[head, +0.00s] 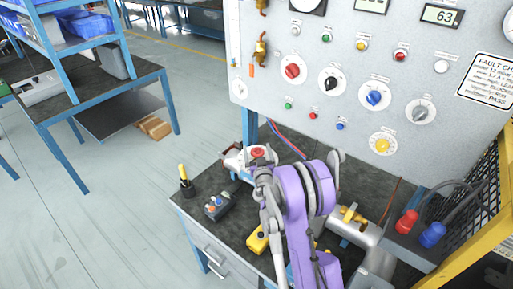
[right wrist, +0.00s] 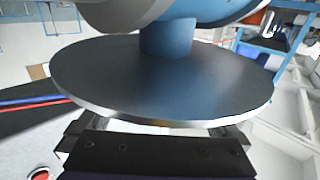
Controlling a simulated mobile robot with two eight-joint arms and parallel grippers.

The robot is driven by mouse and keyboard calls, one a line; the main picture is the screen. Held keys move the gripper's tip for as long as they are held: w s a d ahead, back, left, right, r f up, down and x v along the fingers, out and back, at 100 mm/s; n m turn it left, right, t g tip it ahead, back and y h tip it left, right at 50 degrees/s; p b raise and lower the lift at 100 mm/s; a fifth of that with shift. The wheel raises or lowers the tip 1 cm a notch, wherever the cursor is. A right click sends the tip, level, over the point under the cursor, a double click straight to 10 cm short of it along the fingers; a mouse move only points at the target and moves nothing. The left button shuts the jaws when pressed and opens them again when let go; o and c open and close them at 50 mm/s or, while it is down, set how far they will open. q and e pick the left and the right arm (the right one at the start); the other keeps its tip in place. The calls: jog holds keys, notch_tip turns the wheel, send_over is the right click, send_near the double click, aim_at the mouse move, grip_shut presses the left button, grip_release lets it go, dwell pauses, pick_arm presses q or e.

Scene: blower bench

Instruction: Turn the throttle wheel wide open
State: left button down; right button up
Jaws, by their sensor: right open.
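In the right wrist view a broad grey metal disc (right wrist: 165,85) on a short round stem (right wrist: 168,37) fills the middle. It looks like the throttle wheel, but no label shows. My right gripper (right wrist: 155,128) is open, its dark body below the disc's near rim and its jaws apart to either side. The jaws are close to the rim; I cannot tell whether they touch it. In the head view my purple right arm covers the middle of the bench, and I cannot make out the wheel there. My left gripper is out of view.
The upright control panel (head: 360,95) with coloured knobs stands behind the bench (head: 200,200). A red button (head: 258,152), a dark box with small buttons (head: 217,206), a silver cylinder (head: 358,232) and red and blue caps (head: 432,234) surround my arm. A yellow frame (head: 470,250) borders the right.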

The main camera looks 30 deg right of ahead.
jog(key=v, duration=0.9)
